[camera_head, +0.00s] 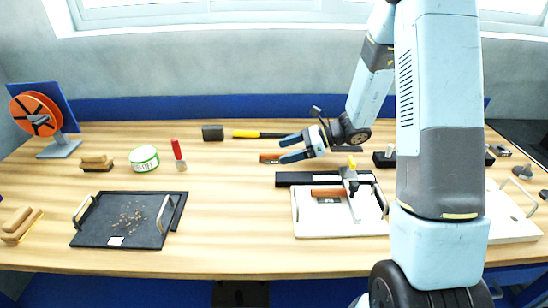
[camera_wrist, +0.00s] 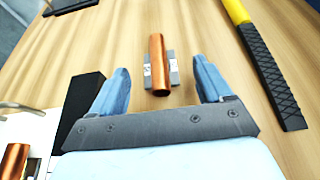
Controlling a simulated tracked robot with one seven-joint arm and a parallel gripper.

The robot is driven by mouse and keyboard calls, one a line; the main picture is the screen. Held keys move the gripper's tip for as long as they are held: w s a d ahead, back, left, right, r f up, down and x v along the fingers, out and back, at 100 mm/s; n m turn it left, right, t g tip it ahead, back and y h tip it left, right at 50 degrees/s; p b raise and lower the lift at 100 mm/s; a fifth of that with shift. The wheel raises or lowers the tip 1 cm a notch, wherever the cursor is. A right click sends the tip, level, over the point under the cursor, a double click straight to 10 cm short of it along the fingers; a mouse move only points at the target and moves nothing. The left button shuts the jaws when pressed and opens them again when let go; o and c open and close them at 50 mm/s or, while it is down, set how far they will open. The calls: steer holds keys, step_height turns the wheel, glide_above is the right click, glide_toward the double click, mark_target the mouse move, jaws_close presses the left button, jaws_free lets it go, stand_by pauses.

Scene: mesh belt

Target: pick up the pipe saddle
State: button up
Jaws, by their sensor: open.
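The pipe saddle looks like a short copper tube (camera_wrist: 157,60) with small grey side plates (camera_wrist: 174,68). It lies on the wooden table between and just ahead of my fingertips in the wrist view. In the head view its copper part (camera_head: 268,158) shows beside my fingers, and the rest is too small to make out. My gripper (camera_head: 282,149) is open and empty, low over the back middle of the table. In the wrist view the two blue fingers of my gripper (camera_wrist: 161,68) stand apart, one to each side of the saddle's line.
A black block (camera_wrist: 80,108) and a white tray (camera_head: 310,229) with another copper tube (camera_head: 327,193) are close by. A dark tray (camera_head: 90,238) stands front left.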

mark_target(274, 156)
steer(key=shift+x, duration=1.6)
steer(key=shift+s, duration=0.1)
steer(key=c, duration=1.3)
steer(key=shift+r, duration=0.15)
